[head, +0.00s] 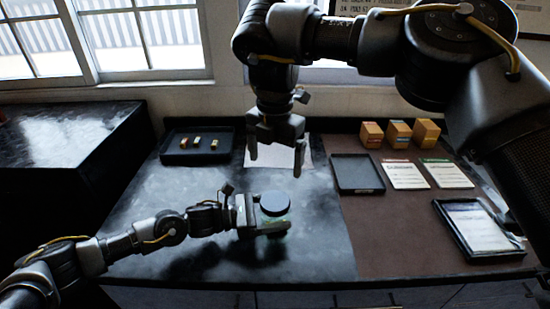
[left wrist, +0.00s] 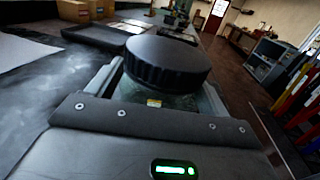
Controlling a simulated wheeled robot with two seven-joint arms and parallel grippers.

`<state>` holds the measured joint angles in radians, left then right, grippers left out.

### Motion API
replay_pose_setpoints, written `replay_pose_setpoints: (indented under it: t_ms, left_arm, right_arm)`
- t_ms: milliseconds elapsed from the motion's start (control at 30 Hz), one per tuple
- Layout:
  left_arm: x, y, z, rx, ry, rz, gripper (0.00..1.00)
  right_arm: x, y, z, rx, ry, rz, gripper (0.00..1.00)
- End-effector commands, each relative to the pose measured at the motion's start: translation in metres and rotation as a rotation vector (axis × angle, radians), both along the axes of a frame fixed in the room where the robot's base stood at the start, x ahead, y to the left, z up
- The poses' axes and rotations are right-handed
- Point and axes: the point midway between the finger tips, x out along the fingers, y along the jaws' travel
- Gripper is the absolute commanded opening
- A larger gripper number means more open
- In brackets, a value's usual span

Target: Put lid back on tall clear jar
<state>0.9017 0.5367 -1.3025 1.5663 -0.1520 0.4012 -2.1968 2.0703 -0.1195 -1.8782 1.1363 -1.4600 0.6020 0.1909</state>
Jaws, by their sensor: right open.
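The clear jar (head: 277,221), greenish, stands upright at the middle of the dark worktop, with the dark round lid (head: 274,203) over its mouth. In the left wrist view the ribbed black lid (left wrist: 167,63) covers most of the jar (left wrist: 150,97); whether it is fully seated I cannot tell. My left gripper (head: 265,228) comes in from the left and is shut on the jar, a finger on each side. My right gripper (head: 276,163) is open and empty, pointing down above and behind the lid, apart from it.
A black tray with small items (head: 197,147) lies at the back left. Small boxes (head: 398,133), an empty dark tray (head: 358,188), cards (head: 405,175) and a framed tray (head: 449,235) lie on the brown right side. The worktop in front of the jar is clear.

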Motion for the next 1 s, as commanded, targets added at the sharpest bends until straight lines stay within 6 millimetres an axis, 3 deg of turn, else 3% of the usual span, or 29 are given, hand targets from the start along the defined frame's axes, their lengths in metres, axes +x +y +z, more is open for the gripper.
replay_pose_setpoints:
  t_ms: [133, 467, 1000]
  left_arm:
    - [0.0, 0.0, 0.0, 0.0, 0.0, 0.0, 0.97]
    - [0.0, 0.004, -0.001, 0.0, 0.0, 0.001, 0.97]
    - [-0.016, 0.092, -0.003, 0.001, -0.001, 0.002, 0.97]
  right_arm:
    - [0.0, 0.0, 0.0, 0.0, 0.0, 0.0, 0.92]
    - [0.0, 0.0, -0.003, 0.0, 0.0, 0.0, 0.92]
    - [0.0, 0.0, -0.037, 0.0, 0.0, 0.0, 0.92]
